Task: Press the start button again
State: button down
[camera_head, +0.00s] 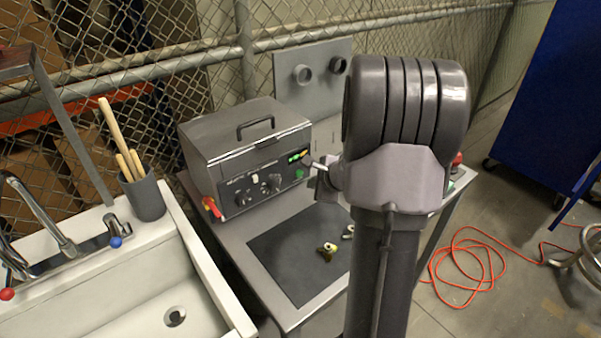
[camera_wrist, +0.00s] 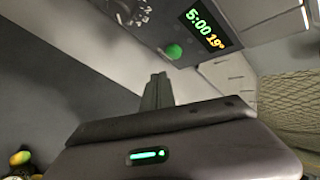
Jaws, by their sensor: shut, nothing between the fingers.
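The tank (camera_head: 245,160) is a grey box with a closed, handled lid on the metal table. Its dark front panel has knobs, a lit display and a green round button (camera_head: 299,174), which I take as the start button. In the wrist view the button (camera_wrist: 173,51) sits beside the display (camera_wrist: 208,27), which reads 5:00 and 19°. My gripper (camera_head: 309,163) is shut and empty in front of the panel's right end. In the wrist view its fingertips (camera_wrist: 158,78) point toward the panel just below the button, with a visible gap between them.
A dark mat (camera_head: 290,260) with small brass-coloured parts (camera_head: 327,250) lies before the tank. A white sink (camera_head: 130,300) and a cup of wooden-handled tools (camera_head: 145,195) stand left. A grey board (camera_head: 310,85) with two rings stands behind. An orange cable (camera_head: 470,265) lies on the floor.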

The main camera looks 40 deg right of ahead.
jog(key=shift+w, duration=0.85)
jog(key=shift+w+d, duration=0.1)
jog(key=shift+w, duration=0.1)
dwell(1.3)
jog(key=shift+w, duration=0.25)
jog(key=shift+w, duration=0.45)
dwell(0.5)
dwell(0.4)
jog(key=shift+s+b, duration=0.55)
jog(key=shift+s, duration=0.35)
jog(key=shift+s+a+b, duration=0.15)
jog(key=shift+s+b, duration=0.35)
jog(key=shift+s, duration=0.75)
jog(key=shift+s+a+b, duration=0.15)
jog(key=shift+s+b, duration=0.3)
jog(key=shift+s, duration=0.8)
